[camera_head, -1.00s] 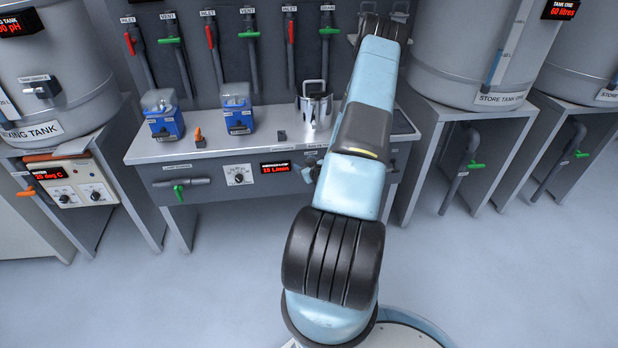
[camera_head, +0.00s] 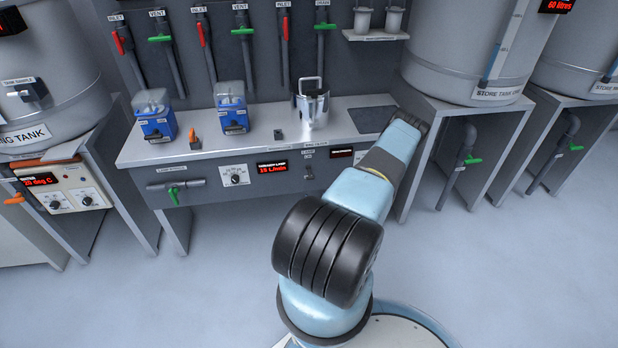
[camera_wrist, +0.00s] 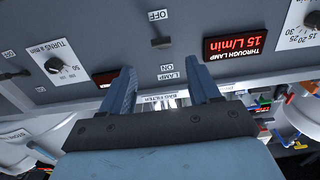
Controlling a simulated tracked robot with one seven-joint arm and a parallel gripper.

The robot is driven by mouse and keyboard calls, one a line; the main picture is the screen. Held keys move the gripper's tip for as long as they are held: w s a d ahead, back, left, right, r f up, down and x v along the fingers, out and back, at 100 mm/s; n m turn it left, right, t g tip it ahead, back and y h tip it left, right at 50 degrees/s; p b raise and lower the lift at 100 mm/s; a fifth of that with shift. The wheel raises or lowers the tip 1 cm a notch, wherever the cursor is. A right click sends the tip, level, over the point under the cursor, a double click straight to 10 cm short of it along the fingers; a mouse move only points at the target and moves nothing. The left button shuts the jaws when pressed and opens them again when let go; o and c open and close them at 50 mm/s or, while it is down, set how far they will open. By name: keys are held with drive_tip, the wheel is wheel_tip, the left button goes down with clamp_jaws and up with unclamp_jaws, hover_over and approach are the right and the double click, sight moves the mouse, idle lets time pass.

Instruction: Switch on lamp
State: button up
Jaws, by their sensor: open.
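The lamp switch (camera_wrist: 160,42) is a small dark lever on the grey bench front. In the wrist view it lies between an OFF label and a LAMP ON label, and the lettering is upside down. I cannot tell which way the lever is set. The switch also shows small in the head view (camera_head: 308,173). My gripper (camera_wrist: 160,76) is open, its two blue fingers apart with nothing between them. The fingertips point toward the panel around the LAMP ON label, with the lever just beyond them. My gripper cannot be made out in the head view.
A red THROUGH LAMP display (camera_head: 272,167) reads 15 L/min beside the switch. A dial (camera_head: 235,176) and a green-handled valve (camera_head: 174,190) are further left. On the bench stand two blue devices (camera_head: 157,128) (camera_head: 232,118) and a metal jug (camera_head: 311,105).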

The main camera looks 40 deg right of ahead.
sight(310, 178)
drive_tip(key=x, duration=1.3)
drive_tip(key=shift+w, duration=0.15)
drive_tip(key=c, duration=1)
drive_tip(key=shift+r+y, duration=0.2)
drive_tip(key=shift+y, duration=0.1)
drive_tip(key=r+g+y, duration=0.1)
drive_tip(key=g, duration=0.1)
drive_tip(key=r+g+y, duration=0.1)
drive_tip(key=g, duration=0.1)
drive_tip(key=shift+a+g, duration=0.15)
drive_tip(key=shift+g, duration=0.15)
drive_tip(key=shift+r+g+y, duration=0.3)
drive_tip(key=shift+g+y, duration=0.35)
drive_tip(key=shift+g, duration=0.2)
drive_tip(key=shift+r+g+y, duration=0.3)
drive_tip(key=shift+g+y, duration=0.35)
drive_tip(key=shift+g, duration=0.5)
drive_tip(key=o, duration=1)
